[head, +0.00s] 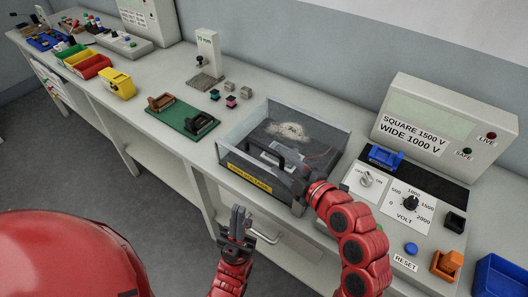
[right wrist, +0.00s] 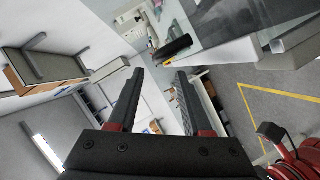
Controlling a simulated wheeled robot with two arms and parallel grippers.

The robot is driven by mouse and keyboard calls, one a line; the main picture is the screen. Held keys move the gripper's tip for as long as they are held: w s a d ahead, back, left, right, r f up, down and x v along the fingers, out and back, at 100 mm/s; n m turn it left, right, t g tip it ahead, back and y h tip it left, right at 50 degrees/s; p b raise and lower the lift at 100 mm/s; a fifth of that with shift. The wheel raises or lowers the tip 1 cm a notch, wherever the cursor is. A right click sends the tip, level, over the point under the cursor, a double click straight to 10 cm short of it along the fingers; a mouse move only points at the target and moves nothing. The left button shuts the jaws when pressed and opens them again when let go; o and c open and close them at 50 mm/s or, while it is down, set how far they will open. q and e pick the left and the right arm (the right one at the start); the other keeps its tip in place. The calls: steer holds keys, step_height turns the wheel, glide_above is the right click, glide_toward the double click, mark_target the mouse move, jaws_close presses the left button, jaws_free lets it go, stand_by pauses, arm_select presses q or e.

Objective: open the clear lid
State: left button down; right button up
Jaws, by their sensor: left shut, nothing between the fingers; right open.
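The clear lid (head: 318,122) lies shut on a box with a yellow label (head: 250,178) on its front, a pale patch showing through it. A black bar handle (head: 262,151) is on the lid's front part. My right gripper (right wrist: 160,74) is open with nothing between its fingers. In the head view its red arm reaches over the box's front right corner, and its fingers are hard to tell from the dark handle. The right wrist view shows the dark handle (right wrist: 175,47) beyond the fingertips, apart from them. My left gripper (head: 238,219) is shut and empty, in front of the bench, below the box.
A metal drawer handle (head: 264,236) is beside my left gripper. Right of the box stand a control panel with a volt knob (head: 411,203) and a grey meter (head: 440,112). A green board (head: 182,121) lies to the left.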

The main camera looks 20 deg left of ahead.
mark_target(267, 150)
steer(key=x, duration=0.2)
steer(key=p+x, duration=0.1)
steer(key=x, duration=0.2)
steer(key=p+x, duration=0.1)
steer(key=x, duration=0.1)
steer(key=shift+w+a+r, duration=0.25)
steer(key=shift+w+a, duration=0.05)
steer(key=shift+a, duration=0.1)
steer(key=shift+w+a+f, duration=0.2)
steer(key=shift+a, duration=0.1)
jaws_close()
stand_by(0.8)
